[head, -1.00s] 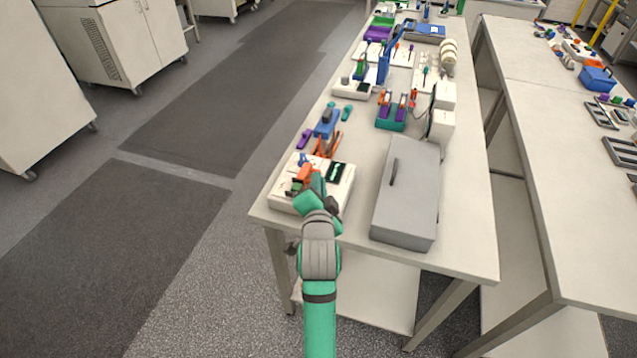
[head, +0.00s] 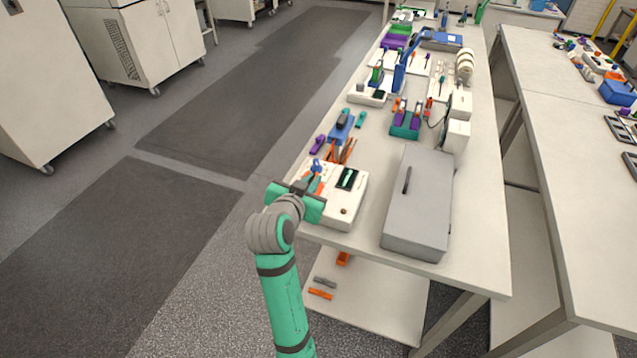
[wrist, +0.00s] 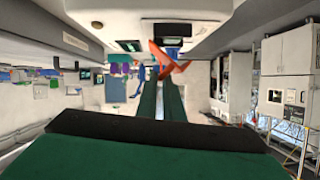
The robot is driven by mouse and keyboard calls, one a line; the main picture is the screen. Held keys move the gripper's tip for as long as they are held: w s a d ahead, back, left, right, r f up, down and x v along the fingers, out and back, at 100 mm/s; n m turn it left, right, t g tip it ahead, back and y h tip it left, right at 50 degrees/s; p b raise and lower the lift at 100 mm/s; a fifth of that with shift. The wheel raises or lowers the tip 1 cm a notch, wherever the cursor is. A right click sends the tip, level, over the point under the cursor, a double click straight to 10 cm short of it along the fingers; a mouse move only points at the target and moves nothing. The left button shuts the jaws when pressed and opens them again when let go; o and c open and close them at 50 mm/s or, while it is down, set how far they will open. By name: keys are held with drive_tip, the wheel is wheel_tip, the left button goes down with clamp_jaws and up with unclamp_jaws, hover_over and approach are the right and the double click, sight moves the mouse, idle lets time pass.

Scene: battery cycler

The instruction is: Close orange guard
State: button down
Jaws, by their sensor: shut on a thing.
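The battery cycler (head: 345,207) is a white box with a dark display at the near left corner of the bench; it also shows at the top of the wrist view (wrist: 125,20). The orange guard (wrist: 168,62) is a thin, angled orange part at the ends of my green fingers. Only a small piece of it shows in the head view (head: 319,187). My gripper (head: 311,182) is at the left side of the cycler, shut on the guard. The exact contact and the guard's angle are partly hidden by my gripper.
A grey lidded case (head: 420,215) stands right of the cycler. A blue tool holder (head: 341,128) and orange-handled pliers (head: 342,150) lie behind it. Loose orange and grey parts lie on the lower shelf (head: 375,305). The floor left of the bench is clear.

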drive_tip(key=shift+w+a+f+n+g+h, duration=0.15)
drive_tip(key=shift+w+a+f+n+h, duration=0.15)
drive_tip(key=shift+a+n, duration=0.3)
drive_tip(key=shift+w+a+f+n+g+h, duration=0.1)
drive_tip(key=shift+a+f+n+g+h, duration=0.1)
drive_tip(key=shift+a+n+h, duration=0.35)
drive_tip(key=shift+w+a+f+n+h, duration=0.1)
drive_tip(key=shift+a+f+n+h, duration=0.25)
drive_tip(key=shift+f+n+h, duration=0.35)
drive_tip(key=shift+w+a+f+n+h, duration=0.1)
drive_tip(key=shift+a+f+n+h, duration=0.25)
drive_tip(key=shift+n, duration=0.6)
drive_tip(key=c, duration=2.2)
unclamp_jaws()
drive_tip(key=v, duration=1)
drive_tip(key=shift+s+a+r, duration=0.25)
